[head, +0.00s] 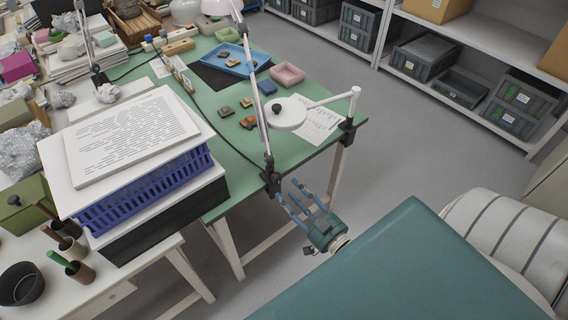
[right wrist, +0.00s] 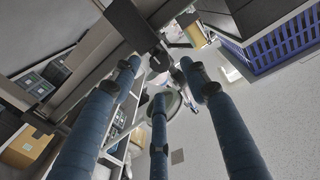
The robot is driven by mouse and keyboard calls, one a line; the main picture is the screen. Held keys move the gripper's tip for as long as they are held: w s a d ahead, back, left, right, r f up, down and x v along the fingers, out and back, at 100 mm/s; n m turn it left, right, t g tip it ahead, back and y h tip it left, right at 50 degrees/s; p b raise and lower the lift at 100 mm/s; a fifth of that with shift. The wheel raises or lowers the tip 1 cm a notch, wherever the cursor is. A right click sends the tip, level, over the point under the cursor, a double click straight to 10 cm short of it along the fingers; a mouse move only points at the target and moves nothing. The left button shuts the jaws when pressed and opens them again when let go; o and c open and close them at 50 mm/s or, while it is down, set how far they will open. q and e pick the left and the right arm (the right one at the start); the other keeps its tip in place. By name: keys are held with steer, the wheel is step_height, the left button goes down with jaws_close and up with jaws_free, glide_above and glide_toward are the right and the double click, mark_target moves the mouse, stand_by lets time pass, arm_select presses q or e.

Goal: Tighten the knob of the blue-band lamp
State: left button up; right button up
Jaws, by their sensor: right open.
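A desk lamp with a long grey jointed arm (head: 262,115) stands at the front edge of the green table. Its dark clamp (head: 271,180) grips that edge. My left gripper is not in view.
A white magnifier lamp (head: 288,113) is clamped at the table's right corner. A blue crate (head: 150,190) with papers on top stands left of the clamp. The green table (head: 226,150) holds sherds and trays. Grey floor (head: 410,160) lies open to the right.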

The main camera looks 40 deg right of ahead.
steer(key=s, duration=0.7)
steer(key=shift+d, duration=0.2)
steer(key=s+a+f+g, duration=0.2)
steer(key=s+f+g, duration=0.15)
steer(key=f, duration=0.55)
steer(key=s+a+f+n+g, duration=0.1)
steer(key=s+f+g, duration=0.25)
steer(key=f, duration=0.65)
steer(key=s+a+f+g, duration=0.2)
steer(key=s+f, duration=0.3)
steer(key=f, duration=0.4)
steer(key=s+a+f+n+g, duration=0.1)
steer(key=s+f+g, duration=0.3)
steer(key=s, duration=0.5)
steer(key=s+a+f+n+g+h, duration=0.1)
steer(key=s+a+f+g, duration=0.2)
steer(key=s+f, duration=0.4)
steer(key=s+g, duration=0.1)
steer(key=s, duration=0.2)
steer(key=shift+a+f+n, duration=0.25)
steer(key=shift+f+n, duration=0.05)
steer(key=shift+n, duration=0.1)
